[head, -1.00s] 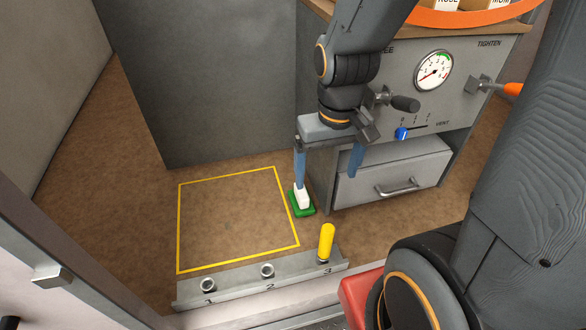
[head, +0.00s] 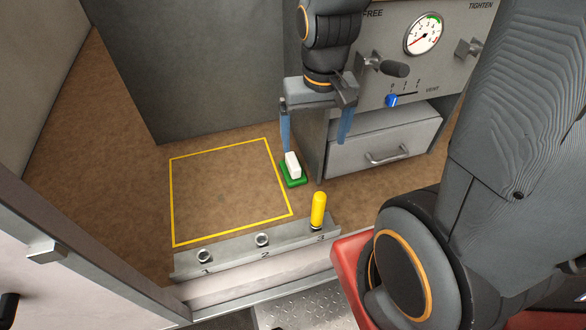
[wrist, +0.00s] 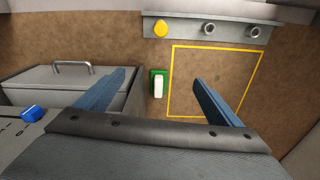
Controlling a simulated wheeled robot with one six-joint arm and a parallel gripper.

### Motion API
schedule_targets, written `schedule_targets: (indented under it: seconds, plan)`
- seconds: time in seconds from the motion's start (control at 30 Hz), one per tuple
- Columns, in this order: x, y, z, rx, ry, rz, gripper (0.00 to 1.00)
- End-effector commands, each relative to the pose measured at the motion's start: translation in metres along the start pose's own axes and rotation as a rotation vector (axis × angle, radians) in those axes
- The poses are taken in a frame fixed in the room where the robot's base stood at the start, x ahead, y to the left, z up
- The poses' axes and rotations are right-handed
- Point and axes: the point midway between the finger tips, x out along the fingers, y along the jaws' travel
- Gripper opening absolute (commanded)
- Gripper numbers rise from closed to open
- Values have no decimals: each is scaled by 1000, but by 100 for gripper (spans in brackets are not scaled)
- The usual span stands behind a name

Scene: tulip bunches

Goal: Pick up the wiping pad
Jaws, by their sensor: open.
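The wiping pad (head: 293,168) is a green base with a white block-shaped grip on top. It lies on the brown floor just right of the yellow outlined square and left of the drawer cabinet. In the wrist view the pad (wrist: 158,83) shows between the two fingers, in the distance. My gripper (head: 315,143) is open, its two blue fingers pointing down above the pad. In the head view the left finger's tip is close to the white grip; contact cannot be told. The wrist view shows the fingers (wrist: 158,78) wide apart with nothing between their tips.
The grey cabinet with a drawer (head: 385,150) stands close to the pad's right. A metal rail (head: 215,259) with numbered sockets lies in front, with a yellow peg (head: 318,210) at socket 3. The yellow square (head: 171,200) is empty. A grey panel (head: 195,70) rises behind.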

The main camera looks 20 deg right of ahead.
Motion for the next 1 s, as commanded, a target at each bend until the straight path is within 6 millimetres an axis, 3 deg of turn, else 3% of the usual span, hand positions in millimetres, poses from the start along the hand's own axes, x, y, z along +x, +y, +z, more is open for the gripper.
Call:
schedule_targets:
  seconds: [0.3,0.5,0.8,1.0]
  plan:
    - [57,-6,-72,572,-32,13,88]
    - [102,-8,-105,910,-42,27,88]
    - [166,-10,-133,1315,-52,50,88]
    - [187,-10,-140,1445,-52,57,88]
